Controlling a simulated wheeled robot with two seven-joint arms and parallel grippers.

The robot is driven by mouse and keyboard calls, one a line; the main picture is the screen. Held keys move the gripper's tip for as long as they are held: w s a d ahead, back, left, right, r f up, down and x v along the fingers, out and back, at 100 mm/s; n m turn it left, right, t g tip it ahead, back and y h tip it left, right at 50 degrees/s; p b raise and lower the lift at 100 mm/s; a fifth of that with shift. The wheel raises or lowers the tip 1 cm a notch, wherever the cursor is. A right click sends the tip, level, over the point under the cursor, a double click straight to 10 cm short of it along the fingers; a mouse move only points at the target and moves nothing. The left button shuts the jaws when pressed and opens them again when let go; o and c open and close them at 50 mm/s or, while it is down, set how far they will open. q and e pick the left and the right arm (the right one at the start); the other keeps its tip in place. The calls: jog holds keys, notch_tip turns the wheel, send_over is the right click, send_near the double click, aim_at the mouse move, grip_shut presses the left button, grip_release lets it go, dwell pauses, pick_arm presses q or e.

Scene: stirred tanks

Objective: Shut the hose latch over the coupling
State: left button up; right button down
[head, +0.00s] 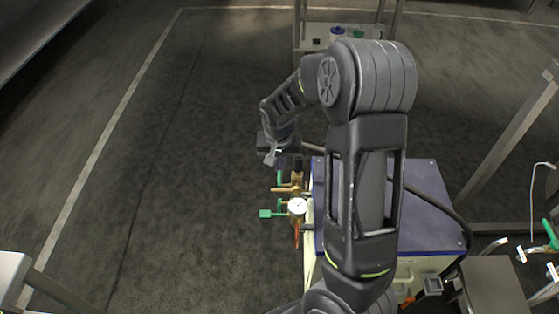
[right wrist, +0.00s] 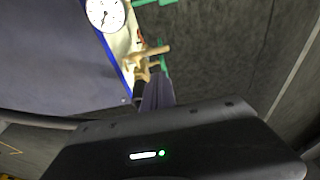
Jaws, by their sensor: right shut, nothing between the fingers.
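The brass coupling fitting (head: 297,180) sits at the left edge of a blue-topped cabinet, with a black hose (head: 425,200) running near it. It also shows in the right wrist view as a brass fitting (right wrist: 148,60) with a dark hose end below it. My right gripper (head: 271,158) is shut and empty, just above and left of the coupling in the head view. In the right wrist view its fingers (right wrist: 158,93) lie beside the fitting; I cannot tell whether they touch. The latch itself is too small to make out. My left gripper is not in view.
A round white gauge (head: 298,206) and a green valve handle (head: 265,213) stand close by the coupling. The blue cabinet top (head: 436,215) lies to the right, partly behind my right arm. Metal frame posts (head: 510,145) stand at far right. The floor at left is clear.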

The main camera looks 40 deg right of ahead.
aim_at(276, 189)
jog(key=x, duration=0.6)
jog(key=s+a+x, duration=0.1)
jog(key=x, duration=0.3)
jog(key=shift+s+f, duration=0.1)
jog(key=shift+s, duration=0.05)
jog(key=shift+a+f+g+h+b, duration=0.25)
jog(key=shift+g+h+b, duration=0.05)
jog(key=shift+b, duration=0.15)
jog(key=shift+w+f, duration=0.1)
jog(key=shift+w, duration=0.1)
jog(key=h+b, duration=0.1)
jog(key=f+g+h+b, duration=0.1)
jog(key=f+g+b, duration=0.1)
jog(key=shift+w+a+n+h, duration=0.25)
jog(key=shift+a+n+h, duration=0.05)
jog(key=shift+a+h, duration=0.1)
notch_tip(276, 189, down, 7)
jog(key=s+d+g+h+b, duration=0.2)
jog(key=g+h+b, duration=0.2)
jog(key=b, duration=0.5)
jog(key=shift+d+n+h+b, duration=0.2)
jog(key=shift+n+h+b, duration=0.1)
jog(key=shift+h+b, duration=0.1)
